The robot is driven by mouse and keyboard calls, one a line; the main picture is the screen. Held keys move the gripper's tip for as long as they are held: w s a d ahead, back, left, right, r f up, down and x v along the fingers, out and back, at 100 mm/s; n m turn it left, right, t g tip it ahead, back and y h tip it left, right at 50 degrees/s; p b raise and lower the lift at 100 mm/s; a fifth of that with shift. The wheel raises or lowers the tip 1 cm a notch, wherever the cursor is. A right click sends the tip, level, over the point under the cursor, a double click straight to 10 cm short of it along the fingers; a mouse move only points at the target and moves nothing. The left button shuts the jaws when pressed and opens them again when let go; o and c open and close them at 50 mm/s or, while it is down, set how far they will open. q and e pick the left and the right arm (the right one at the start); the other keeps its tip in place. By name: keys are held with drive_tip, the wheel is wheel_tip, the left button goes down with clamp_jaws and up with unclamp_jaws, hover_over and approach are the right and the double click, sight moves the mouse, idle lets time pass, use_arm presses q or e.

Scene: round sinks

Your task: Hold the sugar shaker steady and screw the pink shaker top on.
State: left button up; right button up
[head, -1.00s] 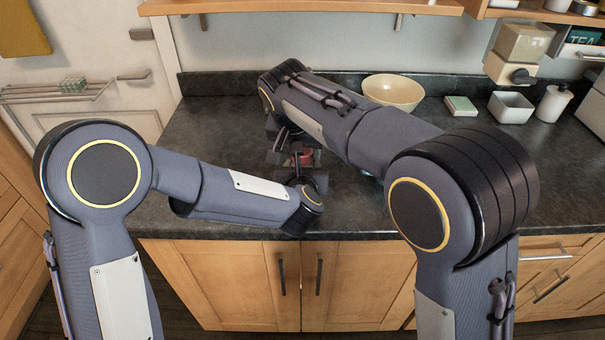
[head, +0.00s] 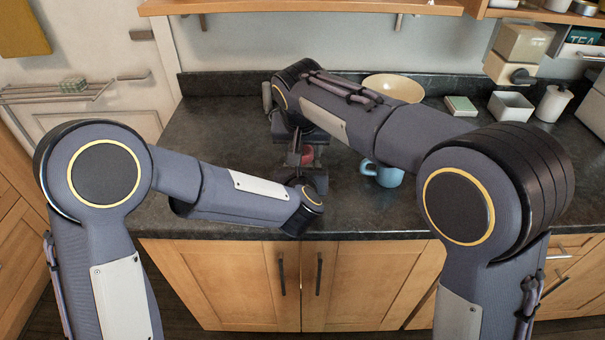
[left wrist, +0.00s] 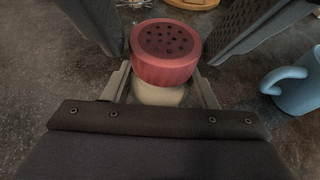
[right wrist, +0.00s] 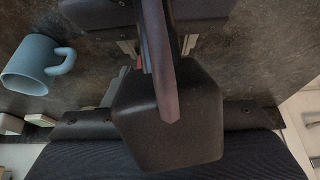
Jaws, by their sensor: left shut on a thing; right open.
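The pink shaker top (left wrist: 166,50), with several dark holes, sits on the pale sugar shaker (left wrist: 158,96) in the left wrist view. Whether it is threaded on cannot be told. In the head view the top (head: 307,155) shows small and partly covered. My left gripper (left wrist: 160,92) is shut on the shaker's body below the top and keeps it upright. My right gripper (left wrist: 165,55) is open. Its dark fingers stand on either side of the top, with visible gaps. In the right wrist view a large dark finger hides nearly all of the shaker.
A blue mug (head: 383,173) stands right of the shaker, under my right forearm; it also shows in the left wrist view (left wrist: 296,90). A cream bowl (head: 394,86) stands behind that forearm. A white square container (head: 510,107) and lidded jar (head: 553,103) are farther right.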

drive_tip(key=v, duration=0.6)
idle(0.4)
idle(0.3)
